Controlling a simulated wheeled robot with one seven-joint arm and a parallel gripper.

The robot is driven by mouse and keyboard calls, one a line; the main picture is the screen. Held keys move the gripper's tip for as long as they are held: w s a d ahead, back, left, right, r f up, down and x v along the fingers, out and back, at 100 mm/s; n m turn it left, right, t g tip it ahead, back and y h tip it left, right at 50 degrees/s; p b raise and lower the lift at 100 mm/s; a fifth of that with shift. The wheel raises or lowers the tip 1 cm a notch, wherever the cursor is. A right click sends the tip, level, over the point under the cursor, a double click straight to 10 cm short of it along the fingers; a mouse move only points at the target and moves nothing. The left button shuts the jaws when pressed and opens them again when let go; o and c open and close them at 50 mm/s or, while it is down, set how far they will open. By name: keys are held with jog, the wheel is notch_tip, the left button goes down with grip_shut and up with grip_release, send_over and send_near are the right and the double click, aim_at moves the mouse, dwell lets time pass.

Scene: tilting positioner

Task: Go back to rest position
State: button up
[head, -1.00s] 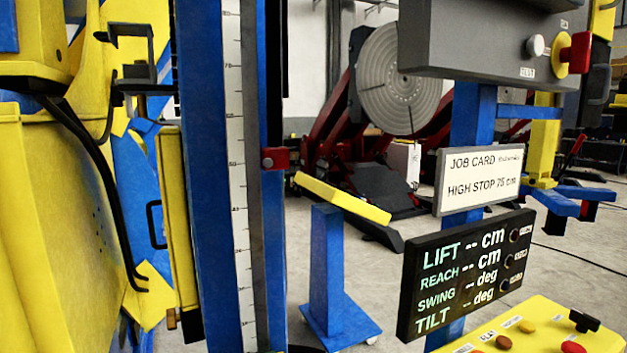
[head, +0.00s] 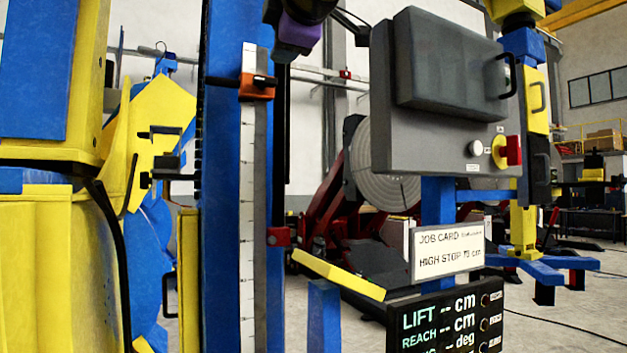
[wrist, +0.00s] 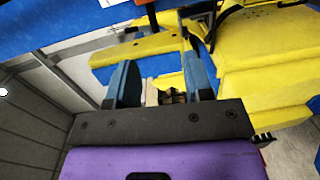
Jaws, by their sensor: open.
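My gripper shows in the wrist view (wrist: 160,82). Its two blue-grey fingers stand apart with nothing held between them. Beyond them is a yellow bar with dark holes (wrist: 140,48), and blue and yellow machine parts. In the head view a purple and dark part of my arm hangs at the top edge, near the blue column (head: 221,170); the fingers cannot be made out there. An orange stop with a black lever (head: 257,86) sits high on the white scale (head: 247,190). A red stop (head: 278,237) sits lower down.
A grey control box (head: 440,110) with a red-and-yellow switch (head: 506,151) stands at right. Below it are a job card reading HIGH STOP 75 cm (head: 447,250) and a black readout (head: 445,322) showing dashes. Yellow machinery fills the left.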

jog(key=s+d+f+m+g+h, duration=0.25)
jog(key=d+f+m, duration=0.35)
jog(key=d+f, duration=0.6)
jog(key=s+d+f+m+g+h, duration=0.2)
jog(key=d+f+m+g+h, duration=0.3)
jog(key=d+f, duration=0.75)
jog(key=s+d+f+m+g, duration=0.1)
jog(key=s+d+f+m, duration=0.4)
jog(key=s+f, duration=0.3)
jog(key=s+d+f+m+g, duration=0.2)
jog(key=s+d+f+m, duration=0.3)
jog(key=f, duration=0.8)
jog(key=s+m, duration=0.1)
jog(key=s, duration=0.1)
jog(key=shift+s+d+f+y, duration=0.15)
jog(key=shift+s+d+y, duration=0.15)
jog(key=shift+s+y, duration=0.1)
